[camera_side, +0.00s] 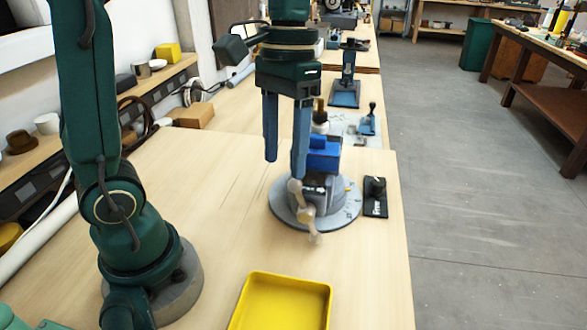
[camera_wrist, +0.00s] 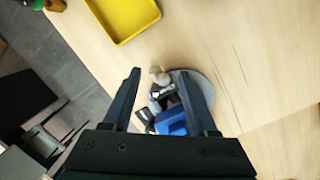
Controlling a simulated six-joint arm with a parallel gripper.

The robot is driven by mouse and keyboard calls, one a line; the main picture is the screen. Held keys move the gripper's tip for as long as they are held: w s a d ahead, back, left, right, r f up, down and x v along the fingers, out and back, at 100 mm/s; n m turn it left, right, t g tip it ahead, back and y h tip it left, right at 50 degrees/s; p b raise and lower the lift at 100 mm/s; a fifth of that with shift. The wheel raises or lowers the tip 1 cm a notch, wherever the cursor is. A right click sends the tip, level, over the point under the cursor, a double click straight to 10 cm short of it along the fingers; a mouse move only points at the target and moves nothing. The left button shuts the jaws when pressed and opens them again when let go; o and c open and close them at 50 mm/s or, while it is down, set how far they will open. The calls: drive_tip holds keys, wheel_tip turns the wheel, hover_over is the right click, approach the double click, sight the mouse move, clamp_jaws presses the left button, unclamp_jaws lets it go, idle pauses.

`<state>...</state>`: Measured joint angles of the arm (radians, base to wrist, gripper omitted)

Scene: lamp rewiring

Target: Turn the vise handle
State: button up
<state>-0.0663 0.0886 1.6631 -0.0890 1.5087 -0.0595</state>
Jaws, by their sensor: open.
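The vise (camera_side: 323,160) has a blue upper part and a grey body on a round grey base with markings (camera_side: 342,217). Its pale handle (camera_side: 306,212), with rounded knobs, sticks out at the front of the vise. My gripper (camera_side: 285,168) points down with its two fingers apart and empty. In the side view the right finger overlaps the vise, just above the handle. In the wrist view the handle (camera_wrist: 158,76) and the blue part (camera_wrist: 172,123) show between the fingers (camera_wrist: 160,72). I cannot tell whether a finger touches the vise.
A yellow tray (camera_side: 239,310) lies on the wooden table in front of the vise. A small black block with a knob (camera_side: 375,198) sits right of the base, near the table's right edge. Small tools stand behind the vise. The table left of the vise is clear.

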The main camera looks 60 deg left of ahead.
sight(295, 187)
drive_tip(key=w+f+g, duration=0.1)
drive_tip(key=w+f, duration=0.1)
drive_tip(key=f, duration=0.1)
drive_tip(key=w+f+g, duration=0.1)
drive_tip(key=shift+a+f+g+h, duration=0.3)
drive_tip(key=shift+a, duration=0.05)
drive_tip(key=shift+f+n, duration=0.3)
drive_tip(key=shift+f, duration=0.05)
drive_tip(key=shift+s+f, duration=0.15)
drive_tip(key=shift+f, duration=0.25)
drive_tip(key=shift+x, duration=2.3)
clamp_jaws()
